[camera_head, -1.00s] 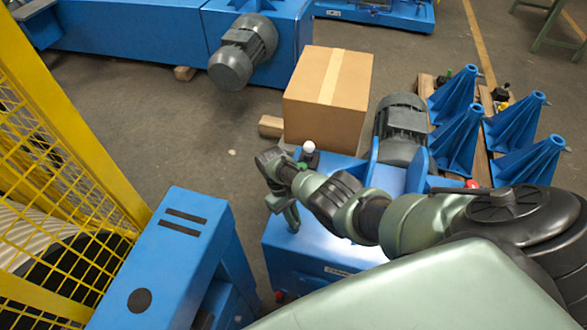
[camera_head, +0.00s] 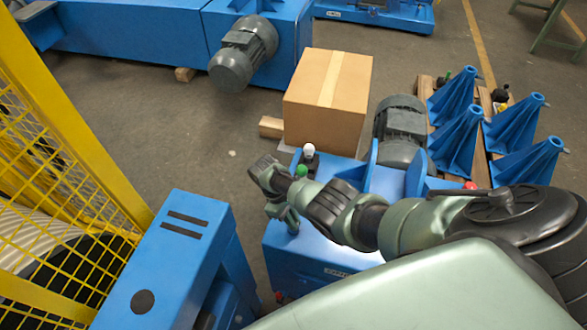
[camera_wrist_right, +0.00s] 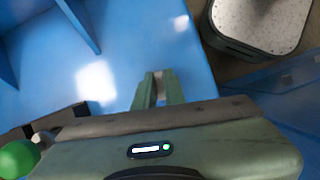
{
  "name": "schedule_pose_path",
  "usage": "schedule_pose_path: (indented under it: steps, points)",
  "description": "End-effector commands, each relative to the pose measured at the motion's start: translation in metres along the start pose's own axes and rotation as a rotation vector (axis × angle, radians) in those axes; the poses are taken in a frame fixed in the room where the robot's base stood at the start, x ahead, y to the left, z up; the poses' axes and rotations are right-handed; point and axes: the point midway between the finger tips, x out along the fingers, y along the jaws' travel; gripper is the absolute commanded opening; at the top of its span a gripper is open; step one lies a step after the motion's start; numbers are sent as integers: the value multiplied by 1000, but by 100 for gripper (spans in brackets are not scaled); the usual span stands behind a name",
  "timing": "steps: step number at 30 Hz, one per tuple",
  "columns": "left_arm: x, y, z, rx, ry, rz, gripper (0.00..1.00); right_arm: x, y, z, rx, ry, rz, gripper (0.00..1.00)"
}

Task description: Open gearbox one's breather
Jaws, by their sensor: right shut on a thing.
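My right gripper (camera_head: 291,226) points down at the top of the blue housing (camera_head: 320,246). In the right wrist view its two green fingers (camera_wrist_right: 159,88) are close together on a small greyish part, mostly hidden between them. I cannot tell for sure whether that part is gearbox one's breather. A white knob (camera_head: 309,149) and a green knob (camera_head: 301,171) stand beside the wrist; the green one also shows in the right wrist view (camera_wrist_right: 17,159). A red knob (camera_head: 470,184) shows behind my right arm. My left gripper is out of view.
A cardboard box (camera_head: 328,98) stands just behind the housing, with a grey motor (camera_head: 401,125) to its right. Blue cone-shaped stands (camera_head: 487,133) fill a pallet at the right. A yellow mesh guard (camera_head: 70,150) and a blue cabinet (camera_head: 180,255) stand at the left.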

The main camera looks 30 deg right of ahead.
Motion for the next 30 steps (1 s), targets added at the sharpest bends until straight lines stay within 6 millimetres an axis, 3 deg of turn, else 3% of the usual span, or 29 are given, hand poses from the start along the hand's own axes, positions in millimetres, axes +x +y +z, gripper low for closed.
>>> schedule_pose_path:
  steps: [4, 5, 6, 7, 17, 30]
  points:
    - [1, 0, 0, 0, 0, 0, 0, 5, -4, 2, -1, -5, -7, 0]
    - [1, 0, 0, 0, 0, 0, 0, 5, -4, 2, 0, -5, -7, 19]
    - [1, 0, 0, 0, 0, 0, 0, 5, -4, 1, 0, -5, -7, 30]
    - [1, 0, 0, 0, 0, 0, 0, 5, -4, 1, 0, -4, -7, 33]
    - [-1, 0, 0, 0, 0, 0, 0, -1, -1, 1, 1, -1, -3, 33]
    - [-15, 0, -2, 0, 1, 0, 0, -65, -1, 0, 1, -1, -4, 33]
